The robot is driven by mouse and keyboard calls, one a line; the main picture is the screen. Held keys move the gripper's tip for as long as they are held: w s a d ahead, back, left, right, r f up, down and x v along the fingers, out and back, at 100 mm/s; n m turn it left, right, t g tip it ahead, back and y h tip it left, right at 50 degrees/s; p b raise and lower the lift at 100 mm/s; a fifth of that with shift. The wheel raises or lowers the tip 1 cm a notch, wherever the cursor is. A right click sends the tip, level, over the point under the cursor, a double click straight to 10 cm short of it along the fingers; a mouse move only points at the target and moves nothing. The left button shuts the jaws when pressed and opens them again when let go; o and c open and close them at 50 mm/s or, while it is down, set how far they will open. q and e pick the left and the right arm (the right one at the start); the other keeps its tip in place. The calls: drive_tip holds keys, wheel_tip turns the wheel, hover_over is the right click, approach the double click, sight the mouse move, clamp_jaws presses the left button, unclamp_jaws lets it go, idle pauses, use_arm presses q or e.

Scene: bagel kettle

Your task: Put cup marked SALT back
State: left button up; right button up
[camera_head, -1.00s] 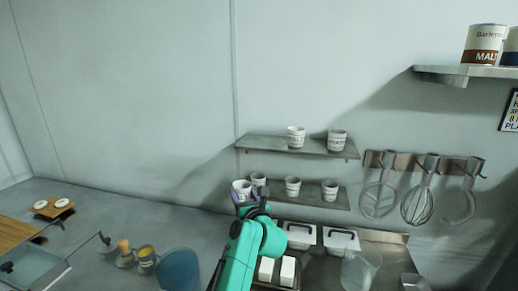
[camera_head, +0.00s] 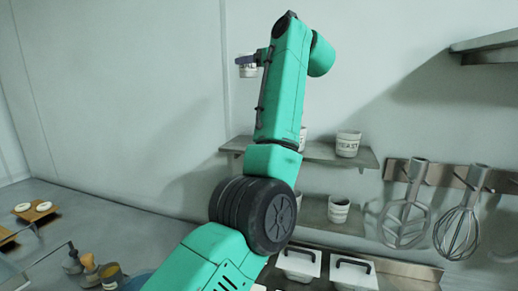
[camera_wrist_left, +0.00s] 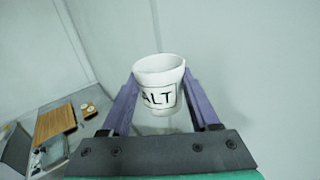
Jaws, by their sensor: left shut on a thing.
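My left gripper (camera_head: 250,60) is raised above the upper shelf (camera_head: 230,147), in front of the wall. It is shut on a white cup (camera_head: 247,72), held roughly upright. In the left wrist view the cup (camera_wrist_left: 160,72) sits between the two purple fingers of the left gripper (camera_wrist_left: 162,105), and the letters "ALT" show on its label. A cup marked "EAST" in its visible letters (camera_head: 348,144) stands on the right of the upper shelf. My left arm hides most of another cup (camera_head: 303,138) on that shelf. My right gripper is not in view.
The lower shelf (camera_head: 313,210) holds a visible cup (camera_head: 338,209); its left part is hidden by my arm. Whisks and other tools (camera_head: 460,225) hang from a rail at right. A higher shelf (camera_head: 490,48) juts out at upper right. The wall at left is clear.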

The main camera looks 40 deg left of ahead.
use_arm(q)
wheel_tip(320, 180, down, 15)
drive_tip(key=shift+s+a+r+b, duration=0.1)
drive_tip(key=shift+s+b, duration=0.05)
drive_tip(key=shift+b, duration=0.65)
drive_tip(key=f, duration=0.1)
drive_tip(key=s+f, duration=0.1)
drive_tip(key=f, duration=0.1)
drive_tip(key=shift+f+p, duration=0.25)
drive_tip(key=shift+p, duration=0.1)
drive_tip(key=shift+w+f, duration=0.25)
drive_tip(key=shift+f, duration=0.05)
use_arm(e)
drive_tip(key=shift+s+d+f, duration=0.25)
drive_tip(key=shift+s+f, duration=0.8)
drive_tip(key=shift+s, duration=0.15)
use_arm(q)
drive_tip(key=o, duration=1.4)
drive_tip(key=shift+c, duration=0.2)
drive_tip(key=shift+s, duration=0.1)
